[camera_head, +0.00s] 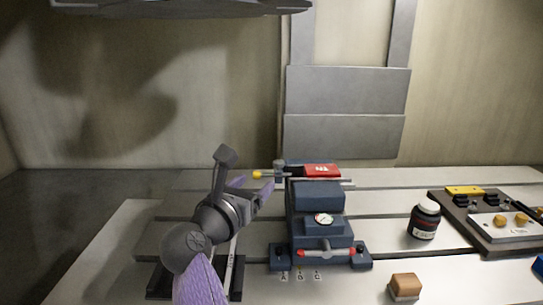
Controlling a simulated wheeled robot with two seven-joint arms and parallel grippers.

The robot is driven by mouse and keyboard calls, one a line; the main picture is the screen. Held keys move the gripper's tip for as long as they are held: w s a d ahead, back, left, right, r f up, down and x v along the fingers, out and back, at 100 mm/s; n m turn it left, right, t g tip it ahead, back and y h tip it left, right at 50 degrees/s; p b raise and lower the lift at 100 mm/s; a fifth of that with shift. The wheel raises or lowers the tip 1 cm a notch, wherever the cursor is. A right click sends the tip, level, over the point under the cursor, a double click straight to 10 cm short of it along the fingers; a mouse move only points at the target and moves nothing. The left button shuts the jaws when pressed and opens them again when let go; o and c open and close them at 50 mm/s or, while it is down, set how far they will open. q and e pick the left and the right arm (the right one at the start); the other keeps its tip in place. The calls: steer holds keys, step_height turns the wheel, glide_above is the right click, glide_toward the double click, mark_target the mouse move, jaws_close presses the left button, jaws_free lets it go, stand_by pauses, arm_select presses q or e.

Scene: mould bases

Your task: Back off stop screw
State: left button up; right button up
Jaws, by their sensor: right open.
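A blue mould-base fixture (318,197) stands on the slatted bench, with a round dial gauge (323,219) on its front. At its back left, a thin rod with a yellow end (257,174) runs through a small grey bracket (279,170); this may be the stop screw. A red block (321,171) with white lettering lies at the fixture's top. A red-ended cross handle (325,253) is at its front. My right gripper (254,184) is open, left of the fixture, with its fingers close below the yellow end; I cannot tell whether they touch it. My left gripper is not in view.
A dark bottle with a white cap (425,219) stands right of the fixture. A wooden block (405,287) lies at the front. A dark tray (450,222) with yellow and black parts is at the right. A dark plate lies partly behind my arm. Bench between is clear.

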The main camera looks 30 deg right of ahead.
mark_target(276, 165)
steer(key=b+x, duration=0.1)
steer(key=x, duration=0.7)
steer(key=shift+s+d, duration=0.1)
steer(key=shift+d, duration=0.1)
steer(key=shift+w+d, duration=0.2)
steer(key=shift+d, duration=0.1)
steer(key=shift+c, duration=1.3)
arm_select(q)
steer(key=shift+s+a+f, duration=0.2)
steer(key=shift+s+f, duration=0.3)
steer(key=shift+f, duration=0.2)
arm_select(e)
jaws_close()
